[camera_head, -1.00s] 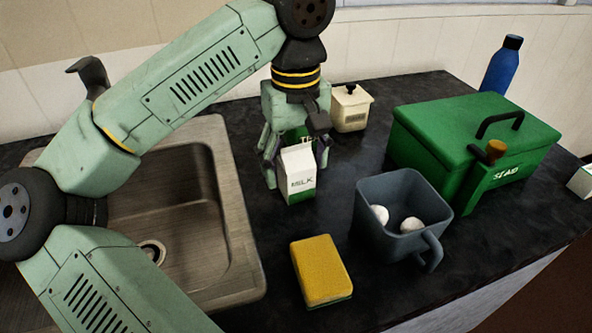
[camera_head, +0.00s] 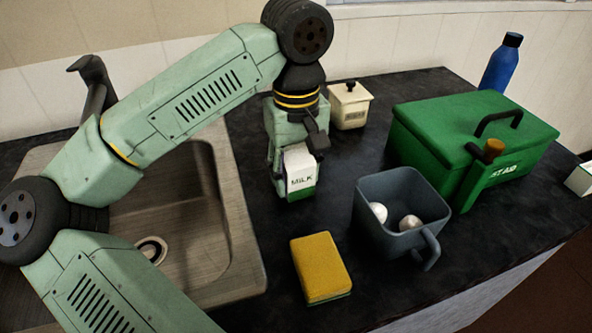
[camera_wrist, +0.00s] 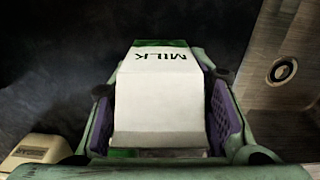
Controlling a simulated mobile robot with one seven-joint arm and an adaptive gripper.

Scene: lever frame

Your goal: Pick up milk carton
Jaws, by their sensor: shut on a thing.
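The milk carton (camera_head: 301,182) is white with green at its base and the word MILK on its side. It is upright on or just above the dark counter, right of the sink; I cannot tell whether its base touches. My gripper (camera_head: 292,172) reaches down around it from above. In the wrist view the carton (camera_wrist: 160,100) sits between the two purple-padded fingers of my gripper (camera_wrist: 161,112), which are shut on its sides. The fingers hide part of the carton's sides.
A sink (camera_head: 235,225) lies left. A cream canister (camera_head: 349,107) stands behind the carton. A grey container (camera_head: 385,225) with white balls, a yellow sponge (camera_head: 320,268), a green box (camera_head: 450,130) and a blue bottle (camera_head: 501,65) stand right and front.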

